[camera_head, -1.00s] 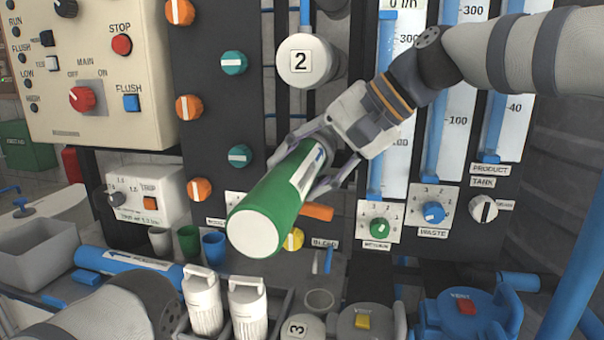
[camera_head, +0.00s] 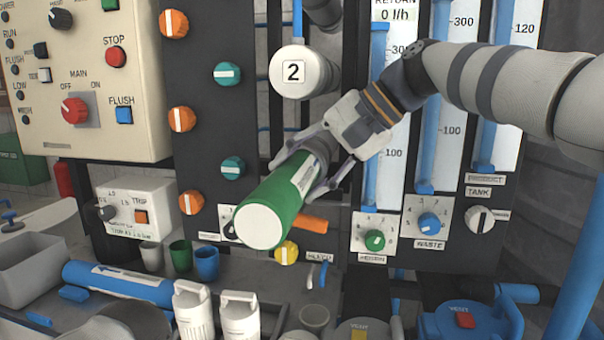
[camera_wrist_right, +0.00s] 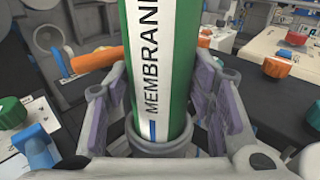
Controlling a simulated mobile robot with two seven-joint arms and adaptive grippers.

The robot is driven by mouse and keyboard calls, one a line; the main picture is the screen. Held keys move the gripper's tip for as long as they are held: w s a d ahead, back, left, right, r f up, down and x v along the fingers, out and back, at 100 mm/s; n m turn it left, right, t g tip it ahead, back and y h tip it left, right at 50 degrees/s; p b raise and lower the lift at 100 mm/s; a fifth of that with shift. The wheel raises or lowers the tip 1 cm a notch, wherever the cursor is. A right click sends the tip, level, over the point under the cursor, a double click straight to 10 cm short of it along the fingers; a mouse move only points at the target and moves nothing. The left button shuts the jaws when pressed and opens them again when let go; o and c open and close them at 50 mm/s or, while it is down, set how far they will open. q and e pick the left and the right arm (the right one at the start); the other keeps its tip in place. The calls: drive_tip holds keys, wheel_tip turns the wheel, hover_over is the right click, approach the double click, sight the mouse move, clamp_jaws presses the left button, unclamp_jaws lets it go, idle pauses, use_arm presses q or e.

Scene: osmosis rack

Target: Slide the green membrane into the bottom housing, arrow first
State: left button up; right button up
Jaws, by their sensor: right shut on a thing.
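The green membrane (camera_head: 274,204) has a white end face toward me and a white label with a blue mark at its far end. My right gripper (camera_head: 299,182), at the right of the head view, is shut on it. In the wrist view the membrane (camera_wrist_right: 168,60) runs between the fingers (camera_wrist_right: 157,112). Its blue-marked end meets a grey ring (camera_wrist_right: 160,145). My left gripper is out of view.
An orange lever (camera_head: 312,225) and yellow knob (camera_head: 286,252) are close to the membrane. A blue membrane (camera_head: 118,284), cups (camera_head: 206,263) and white filter bottles (camera_head: 240,315) stand on the bench below. Flow meters (camera_head: 430,110) are behind my right arm.

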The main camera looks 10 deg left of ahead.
drive_tip(key=shift+w+d+r, duration=0.15)
drive_tip(key=shift+w+r, duration=0.05)
drive_tip(key=shift+r, duration=0.1)
